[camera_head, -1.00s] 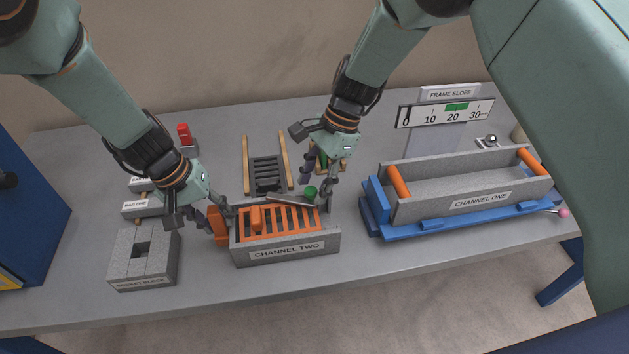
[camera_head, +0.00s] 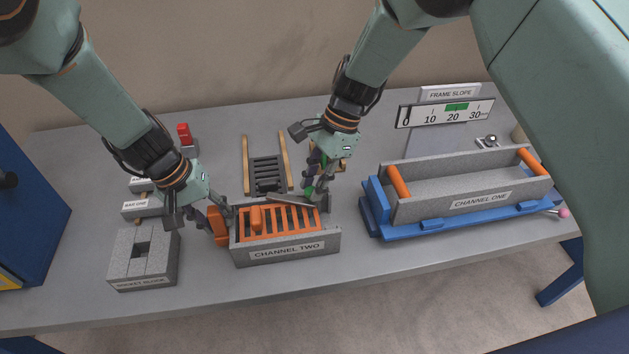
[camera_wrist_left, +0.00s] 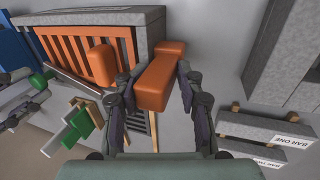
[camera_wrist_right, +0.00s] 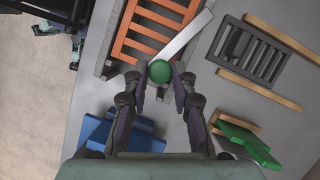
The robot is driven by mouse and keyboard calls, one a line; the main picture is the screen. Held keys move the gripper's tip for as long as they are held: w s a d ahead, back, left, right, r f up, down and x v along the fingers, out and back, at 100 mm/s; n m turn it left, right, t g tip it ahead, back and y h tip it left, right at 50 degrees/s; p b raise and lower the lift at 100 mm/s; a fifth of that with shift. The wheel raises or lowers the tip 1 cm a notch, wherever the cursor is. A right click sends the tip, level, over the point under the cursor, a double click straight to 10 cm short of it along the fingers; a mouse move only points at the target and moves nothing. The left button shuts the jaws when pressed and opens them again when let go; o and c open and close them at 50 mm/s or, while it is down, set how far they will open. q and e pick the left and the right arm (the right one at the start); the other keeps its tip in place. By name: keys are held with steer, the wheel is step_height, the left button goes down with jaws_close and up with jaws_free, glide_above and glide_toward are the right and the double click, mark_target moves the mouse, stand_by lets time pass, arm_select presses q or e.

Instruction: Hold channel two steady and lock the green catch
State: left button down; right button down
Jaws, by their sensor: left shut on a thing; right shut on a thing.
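Channel two (camera_head: 287,249) is a grey box with an orange grate (camera_head: 282,219) in its top, at the front middle of the table. My left gripper (camera_head: 207,222) is shut on the orange handle (camera_head: 218,226) at its left end; the left wrist view shows the handle (camera_wrist_left: 160,78) between the fingers. A light grey bar (camera_head: 289,200) crosses the box's back right edge. The green catch knob (camera_wrist_right: 160,71) is at that bar's end, between the fingers of my right gripper (camera_wrist_right: 160,80), which is shut on it. The head view mostly hides the knob behind the fingers.
Channel one (camera_head: 470,190) stands on a blue base (camera_head: 450,226) to the right, below a scale (camera_head: 445,112). The socket block (camera_head: 145,262) is close at the left. A dark grate (camera_head: 267,174) on wooden rails lies behind channel two. The front table strip is clear.

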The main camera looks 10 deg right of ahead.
steer(key=shift+s, duration=0.1)
steer(key=shift+s+a+m+t, duration=0.25)
steer(key=shift+s+m, duration=0.3)
steer(key=shift+m, duration=0.15)
steer(key=shift+s+a+m+t, duration=0.25)
steer(key=shift+s+m, duration=0.3)
steer(key=shift+m, duration=0.15)
steer(key=shift+s+a+m+t, duration=0.4)
steer(key=shift+s+m, duration=0.1)
steer(key=shift+m, duration=0.3)
steer(key=shift+s+a+m+t, duration=0.3)
steer(key=shift+s+a+m, duration=0.15)
steer(key=shift+m, duration=0.35)
steer(key=c, duration=1.1)
jaws_free()
steer(key=shift+d, duration=0.1)
steer(key=shift+r, duration=0.1)
steer(key=v, duration=1.1)
steer(key=shift+d+r, duration=0.3)
steer(key=shift+r, duration=0.05)
